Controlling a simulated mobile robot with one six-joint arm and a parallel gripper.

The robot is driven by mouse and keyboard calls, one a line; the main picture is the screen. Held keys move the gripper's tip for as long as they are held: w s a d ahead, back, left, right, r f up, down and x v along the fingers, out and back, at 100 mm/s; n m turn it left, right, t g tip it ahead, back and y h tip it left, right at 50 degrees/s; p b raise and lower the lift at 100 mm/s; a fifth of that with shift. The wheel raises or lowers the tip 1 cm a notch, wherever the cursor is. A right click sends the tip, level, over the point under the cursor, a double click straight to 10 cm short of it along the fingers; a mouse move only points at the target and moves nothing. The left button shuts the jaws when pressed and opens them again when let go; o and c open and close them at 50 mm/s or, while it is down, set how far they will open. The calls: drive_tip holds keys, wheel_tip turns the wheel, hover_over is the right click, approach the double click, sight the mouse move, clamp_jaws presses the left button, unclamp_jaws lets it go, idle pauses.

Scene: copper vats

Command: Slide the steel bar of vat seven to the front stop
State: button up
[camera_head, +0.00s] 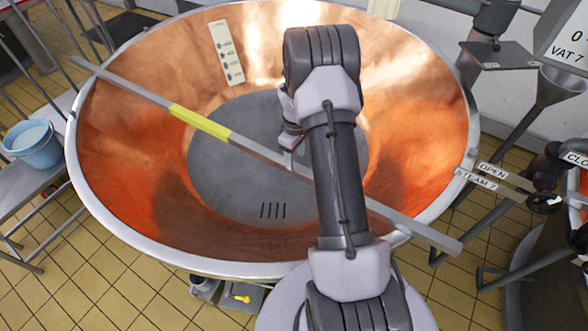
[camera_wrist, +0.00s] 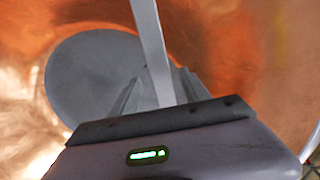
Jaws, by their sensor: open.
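The steel bar (camera_head: 265,153) lies slantwise across the rim of the copper vat (camera_head: 130,130), from the far left to the near right. It has a yellow section (camera_head: 200,121) left of its middle. My gripper (camera_head: 289,150) is over the vat at the middle of the bar, right of the yellow section; my arm partly hides it and a stretch of the bar. In the wrist view the bar (camera_wrist: 151,40) runs down between the two open fingers of my gripper (camera_wrist: 160,88). Whether a finger touches the bar cannot be told. I cannot make out the front stop.
A VAT 7 sign (camera_head: 567,52) stands at the upper right. A STEAM 7 label (camera_head: 476,179) and a valve handwheel (camera_head: 543,201) are at the right rim. A blue bucket (camera_head: 36,152) stands on a bench at the left. Tiled floor shows at lower left.

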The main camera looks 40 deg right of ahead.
sight(295, 166)
wheel_tip(295, 166, down, 6)
drive_tip(key=shift+r+b, duration=0.2)
drive_tip(key=shift+b, duration=0.4)
clamp_jaws()
idle(1.0)
